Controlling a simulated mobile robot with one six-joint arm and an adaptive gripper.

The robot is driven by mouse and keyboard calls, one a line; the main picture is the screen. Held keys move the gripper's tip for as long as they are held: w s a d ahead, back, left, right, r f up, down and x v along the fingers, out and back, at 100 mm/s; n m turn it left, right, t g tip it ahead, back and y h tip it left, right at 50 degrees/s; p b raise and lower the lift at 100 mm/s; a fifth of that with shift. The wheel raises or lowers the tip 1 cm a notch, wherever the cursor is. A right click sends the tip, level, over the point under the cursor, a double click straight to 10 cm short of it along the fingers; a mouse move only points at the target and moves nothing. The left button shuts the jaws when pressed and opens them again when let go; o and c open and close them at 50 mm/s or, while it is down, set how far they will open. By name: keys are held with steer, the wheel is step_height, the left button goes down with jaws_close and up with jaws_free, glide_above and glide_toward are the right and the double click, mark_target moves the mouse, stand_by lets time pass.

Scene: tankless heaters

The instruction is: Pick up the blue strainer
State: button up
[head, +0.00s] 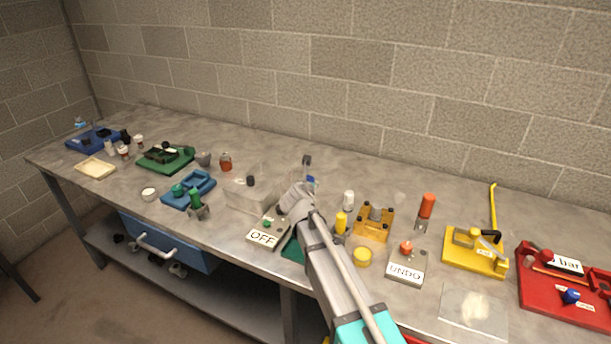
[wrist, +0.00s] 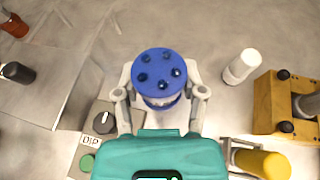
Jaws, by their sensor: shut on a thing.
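The blue strainer (wrist: 159,75) is a round blue cap with several dark holes in its top, over a paler lower part. In the wrist view it sits between the two fingers of my gripper (wrist: 159,95), which is shut on it. In the head view only a small bit of blue (head: 311,180) shows beyond my arm. My gripper (head: 300,195) is there over the middle of the bench, mostly hidden by my own wrist. I cannot tell whether the strainer touches the bench.
A white cylinder (wrist: 241,66), a yellow-brown block (head: 374,223) and a yellow bottle (head: 341,222) are close on the right. The brick wall (head: 400,80) is behind.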

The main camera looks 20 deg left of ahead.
steer(key=shift+s+d+r+p, duration=0.2)
steer(key=shift+s+d+r, duration=0.15)
steer(key=shift+s, duration=0.3)
steer(key=shift+s+d+r+p, duration=0.2)
steer(key=shift+s+d+r, duration=0.1)
steer(key=shift+s, duration=0.35)
steer(key=shift+a, duration=0.15)
stand_by(0.4)
